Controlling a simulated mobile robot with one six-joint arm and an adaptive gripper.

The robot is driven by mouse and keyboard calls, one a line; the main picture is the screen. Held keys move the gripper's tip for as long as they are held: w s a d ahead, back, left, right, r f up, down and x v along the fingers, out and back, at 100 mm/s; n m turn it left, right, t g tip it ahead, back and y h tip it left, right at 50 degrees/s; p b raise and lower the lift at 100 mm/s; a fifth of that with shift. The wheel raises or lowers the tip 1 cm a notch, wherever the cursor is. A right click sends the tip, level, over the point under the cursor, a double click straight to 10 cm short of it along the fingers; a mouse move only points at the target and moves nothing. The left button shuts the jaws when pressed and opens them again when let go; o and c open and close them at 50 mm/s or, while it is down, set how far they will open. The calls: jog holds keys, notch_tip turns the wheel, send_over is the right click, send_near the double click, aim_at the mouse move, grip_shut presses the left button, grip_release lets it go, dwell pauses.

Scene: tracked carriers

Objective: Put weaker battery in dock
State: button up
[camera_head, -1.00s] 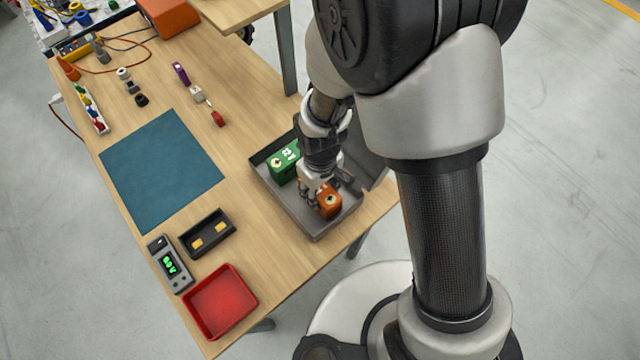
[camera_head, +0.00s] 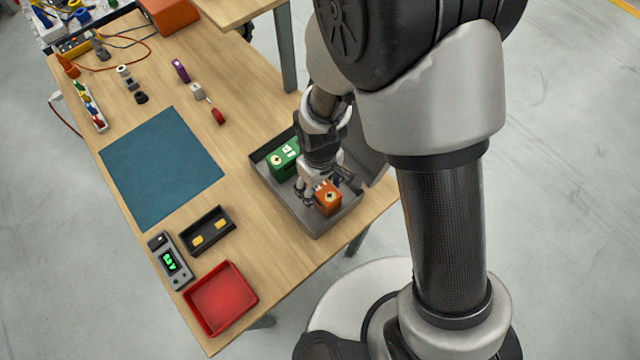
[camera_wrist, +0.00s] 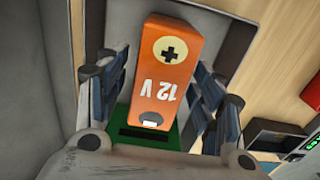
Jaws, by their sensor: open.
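The orange battery (camera_head: 328,199) stands in the grey tray (camera_head: 314,229) near its front end. In the wrist view the orange battery (camera_wrist: 165,75) shows a plus sign and "12 V", upside down. The green battery (camera_head: 284,162) stands in the same tray, further back. My gripper (camera_head: 322,186) is low over the tray, and its open fingers (camera_wrist: 160,85) lie on both sides of the orange battery. I cannot tell whether they touch it. The black dock (camera_head: 213,241) with two yellow pads is empty. The tester (camera_head: 180,279) has lit green digits, too small to read surely.
A red tray (camera_head: 221,298) lies empty at the table's near corner. A blue mat (camera_head: 161,167) lies bare mid-table. Small purple (camera_head: 180,70), white and red parts lie behind it. The grey tray's walls surround the batteries. Bare wood lies between the mat and the grey tray.

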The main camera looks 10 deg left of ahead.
notch_tip(320, 180, up, 12)
jog(key=p, duration=0.4)
jog(key=d+r+m+t, duration=0.2)
jog(key=d+r+m, duration=0.2)
jog(key=d+r, duration=0.7)
jog(key=s+d+r+m+t, duration=0.2)
jog(key=s+d+r+m, duration=0.4)
jog(key=r, duration=0.5)
jog(key=s+d, duration=0.2)
jog(key=shift+s+d+t, duration=0.3)
jog(key=shift+s+d, duration=0.05)
jog(key=shift+s, duration=0.05)
jog(key=shift+c, duration=0.2)
